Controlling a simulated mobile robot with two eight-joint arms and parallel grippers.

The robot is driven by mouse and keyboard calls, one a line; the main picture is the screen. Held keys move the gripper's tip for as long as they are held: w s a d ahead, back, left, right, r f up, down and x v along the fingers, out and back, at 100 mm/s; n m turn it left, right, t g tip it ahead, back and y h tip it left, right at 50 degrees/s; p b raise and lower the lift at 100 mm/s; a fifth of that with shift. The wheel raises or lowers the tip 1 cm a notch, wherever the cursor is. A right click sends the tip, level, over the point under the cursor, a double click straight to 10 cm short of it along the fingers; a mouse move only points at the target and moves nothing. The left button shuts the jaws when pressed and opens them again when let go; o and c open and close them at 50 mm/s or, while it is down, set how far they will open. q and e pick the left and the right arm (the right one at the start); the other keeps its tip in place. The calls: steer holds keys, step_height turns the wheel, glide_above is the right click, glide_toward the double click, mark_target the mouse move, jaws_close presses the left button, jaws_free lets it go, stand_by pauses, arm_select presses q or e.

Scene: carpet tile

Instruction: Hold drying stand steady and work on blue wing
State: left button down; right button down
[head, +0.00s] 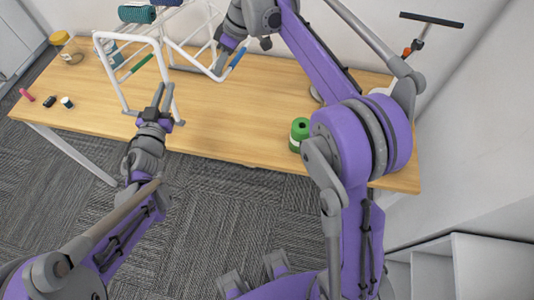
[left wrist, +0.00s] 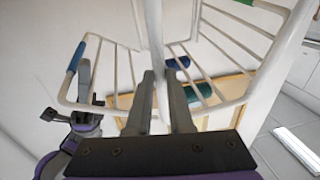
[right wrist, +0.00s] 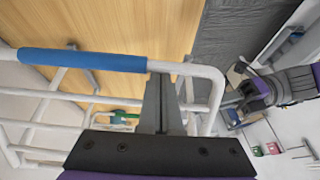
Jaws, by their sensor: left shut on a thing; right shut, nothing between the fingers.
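The white wire drying stand (head: 158,55) stands at the back left of the table. My left gripper (head: 161,94) is shut on a white bar at its front; the upright bar (left wrist: 153,25) between the fingers shows in the left wrist view. The blue wing is marked by a blue sleeve (head: 238,57) on its rail; the sleeve also shows in the right wrist view (right wrist: 82,60). My right gripper (right wrist: 164,82) is shut and empty, its tips close to the rail near the sleeve's end. Contact with the rail is unclear. A green sleeve (head: 142,63) marks the other wing.
Dark teal and blue rolls (head: 137,13) lie at the stand's top. A yellow-lidded jar (head: 71,53), a pink item (head: 26,94) and small dark items sit at left. A green roll (head: 299,132) stands at the front right. The wooden table's (head: 225,115) middle is clear.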

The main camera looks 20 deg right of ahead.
steer(key=w+a+f+t+y, duration=0.2)
steer(key=a+f+t+y, duration=0.1)
steer(key=a, duration=0.1)
steer(key=shift+m, duration=0.3)
steer(key=v, duration=1)
steer(key=shift+s+d+f, duration=0.15)
steer(key=shift+d+f, duration=0.05)
steer(key=s+f+m+h, duration=0.35)
steer(key=s+f, duration=0.25)
steer(key=s, duration=0.6)
steer(key=s+f+m+h, duration=0.35)
steer(key=s+f, duration=0.25)
steer(key=s, duration=0.6)
steer(key=n+g+y, duration=0.3)
steer(key=n+y, duration=0.1)
steer(key=n, duration=0.3)
glide_toward(230, 68)
steer(key=w+a, duration=0.2)
steer(key=x, duration=1)
steer(key=shift+d+f+n, duration=0.15)
steer(key=shift+f+n, duration=0.05)
steer(key=shift+n, duration=0.1)
